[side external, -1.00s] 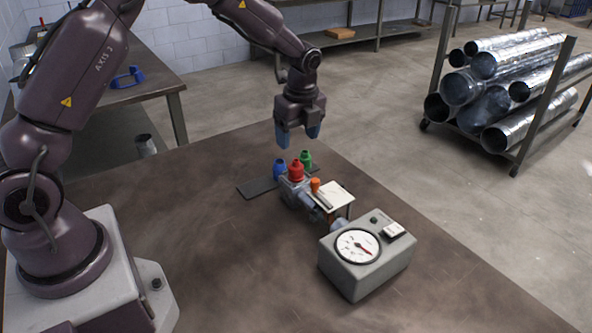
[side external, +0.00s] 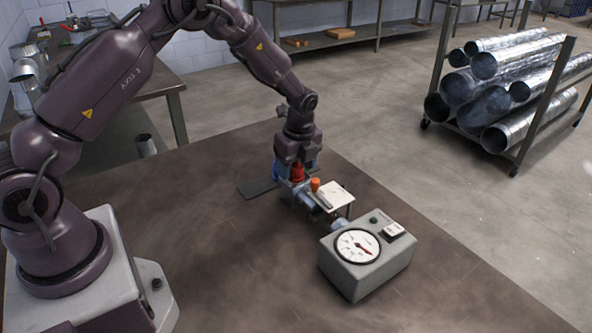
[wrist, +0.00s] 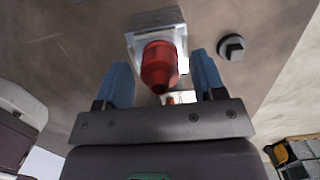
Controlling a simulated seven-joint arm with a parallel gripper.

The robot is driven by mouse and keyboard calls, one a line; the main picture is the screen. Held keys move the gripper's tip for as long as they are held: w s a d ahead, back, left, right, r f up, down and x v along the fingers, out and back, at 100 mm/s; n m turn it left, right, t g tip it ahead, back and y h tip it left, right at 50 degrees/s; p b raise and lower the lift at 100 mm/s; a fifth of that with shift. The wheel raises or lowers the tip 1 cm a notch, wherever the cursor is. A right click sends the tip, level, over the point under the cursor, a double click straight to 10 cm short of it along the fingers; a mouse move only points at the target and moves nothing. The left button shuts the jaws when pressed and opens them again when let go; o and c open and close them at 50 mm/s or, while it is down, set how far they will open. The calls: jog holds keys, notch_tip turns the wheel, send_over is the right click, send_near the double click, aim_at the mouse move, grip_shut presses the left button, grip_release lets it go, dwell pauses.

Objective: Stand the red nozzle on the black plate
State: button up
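The red nozzle (side external: 297,173) sits upright on a grey fitting beside the black plate. In the wrist view the red nozzle (wrist: 159,67) shows between the two blue fingers, with a gap on each side. My gripper (wrist: 163,80) is open and lowered around the nozzle; in the side view the gripper (side external: 297,170) partly covers it. The black plate (side external: 257,188) lies flat on the table to the left of the fitting. The blue and green nozzles are hidden or blend with my fingers.
A small white platform (side external: 335,194) and an orange-topped part (side external: 315,184) stand just right of the nozzle. A grey gauge box (side external: 366,262) stands in front of them. The table (side external: 210,235) is clear in front of the plate. A rack of metal ducts (side external: 500,90) stands far right.

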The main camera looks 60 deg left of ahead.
jog(key=c, duration=0.9)
